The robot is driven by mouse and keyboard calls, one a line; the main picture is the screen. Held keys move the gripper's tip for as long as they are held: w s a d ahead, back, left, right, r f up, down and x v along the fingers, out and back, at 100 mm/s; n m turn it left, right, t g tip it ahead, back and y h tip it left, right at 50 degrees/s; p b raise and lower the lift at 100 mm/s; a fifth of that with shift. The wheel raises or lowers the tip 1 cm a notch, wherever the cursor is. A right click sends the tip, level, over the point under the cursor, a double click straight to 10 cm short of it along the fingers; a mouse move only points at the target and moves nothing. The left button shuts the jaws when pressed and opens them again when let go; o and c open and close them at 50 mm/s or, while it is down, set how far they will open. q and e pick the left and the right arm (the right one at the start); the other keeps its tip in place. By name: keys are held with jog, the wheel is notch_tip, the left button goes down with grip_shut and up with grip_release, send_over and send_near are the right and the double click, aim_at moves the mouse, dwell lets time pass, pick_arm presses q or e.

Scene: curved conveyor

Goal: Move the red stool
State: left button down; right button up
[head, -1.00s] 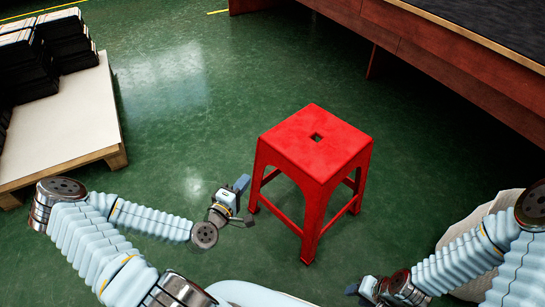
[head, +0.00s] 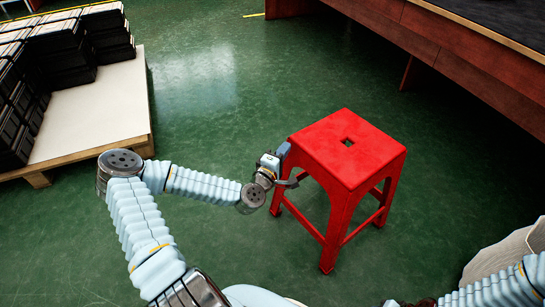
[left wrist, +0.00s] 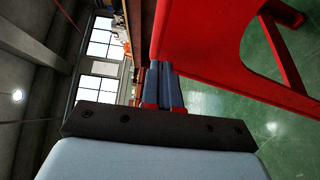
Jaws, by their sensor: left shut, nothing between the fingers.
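The red stool (head: 346,150) stands upright on the green floor, right of centre in the head view, with a small square hole in its seat. My left gripper (head: 288,165) is at the stool's left side, just below the seat edge. In the left wrist view its two blue fingers (left wrist: 165,85) are together with nothing between them, close to the red stool panel (left wrist: 215,40). I cannot tell whether they touch it. My right arm shows at the lower right of the head view; its fingers are hidden or out of frame.
A low wooden platform (head: 95,125) with stacked black crates (head: 65,50) stands at the left. A reddish-brown conveyor side (head: 440,45) runs along the upper right. A pale sack-like object (head: 500,255) lies at the lower right. The green floor (head: 230,80) behind the stool is clear.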

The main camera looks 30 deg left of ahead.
pick_arm(q)
jog(key=shift+w+d, duration=0.35)
jog(key=shift+w, duration=0.05)
